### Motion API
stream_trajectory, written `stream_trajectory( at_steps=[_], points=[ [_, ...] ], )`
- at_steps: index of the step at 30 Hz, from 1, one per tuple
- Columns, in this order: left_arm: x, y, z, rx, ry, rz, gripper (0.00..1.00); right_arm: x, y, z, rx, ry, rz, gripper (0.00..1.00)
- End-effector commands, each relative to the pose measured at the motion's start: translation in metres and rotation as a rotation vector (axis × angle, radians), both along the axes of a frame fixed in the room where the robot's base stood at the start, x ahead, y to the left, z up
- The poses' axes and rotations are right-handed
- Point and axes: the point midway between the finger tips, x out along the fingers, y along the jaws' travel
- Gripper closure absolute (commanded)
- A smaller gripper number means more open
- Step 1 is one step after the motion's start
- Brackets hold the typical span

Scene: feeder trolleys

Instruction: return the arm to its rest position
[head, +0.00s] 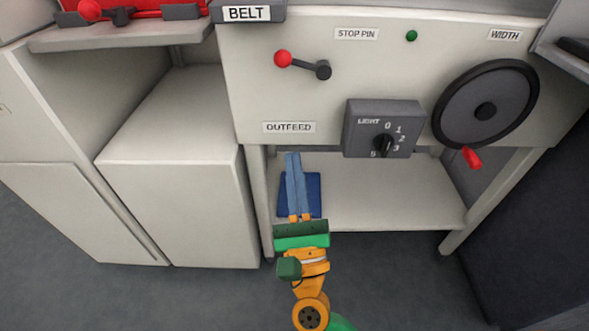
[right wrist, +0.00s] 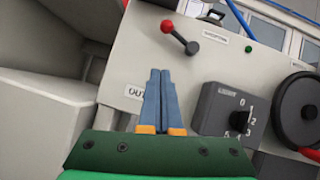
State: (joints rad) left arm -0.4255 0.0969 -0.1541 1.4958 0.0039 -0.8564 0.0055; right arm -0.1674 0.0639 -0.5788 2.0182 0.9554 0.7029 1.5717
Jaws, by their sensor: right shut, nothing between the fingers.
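My right gripper (head: 292,158) has a green body and long blue-grey fingers. In the head view it reaches up from the bottom, in front of the machine's lower shelf, its fingertips just below the OUTFEED label. In the right wrist view the fingers (right wrist: 160,75) lie together, pointing at the white panel, with nothing between them. They partly cover the OUTFEED label there. Whether the tips touch anything cannot be told; they look apart from the panel. My left gripper is not in view.
The white panel (head: 240,85) carries a red-knobbed lever (head: 284,59), a LIGHT dial box (head: 383,129) and a black handwheel (head: 485,104) with a red handle. A blue item (head: 313,190) lies on the lower shelf (head: 385,190). White cabinets stand left; grey floor is clear in front.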

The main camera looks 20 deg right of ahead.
Motion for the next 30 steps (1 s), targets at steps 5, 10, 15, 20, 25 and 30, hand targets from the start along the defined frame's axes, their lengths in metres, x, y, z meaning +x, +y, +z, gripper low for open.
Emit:
stream_trajectory(
  at_steps=[5,10,15,20,25,30],
  points=[
    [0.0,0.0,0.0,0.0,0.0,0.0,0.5,0.0,0.0,0.0,0.0,0.0,0.0,1.0],
    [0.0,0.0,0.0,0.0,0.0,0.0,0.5,0.003,0.006,-0.006,-0.071,0.02,-0.005,1.0],
    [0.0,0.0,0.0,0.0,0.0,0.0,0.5,0.02,0.057,-0.114,-0.947,0.25,-0.008,1.0],
    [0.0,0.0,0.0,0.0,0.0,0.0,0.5,-0.012,0.053,-0.276,-1.856,0.413,0.192,1.0],
    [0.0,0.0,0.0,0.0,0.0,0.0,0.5,-0.079,0.008,-0.384,-2.428,0.436,0.544,1.0],
    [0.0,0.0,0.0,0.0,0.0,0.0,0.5,-0.151,-0.044,-0.442,-2.756,0.373,0.959,1.0]
  ],
)
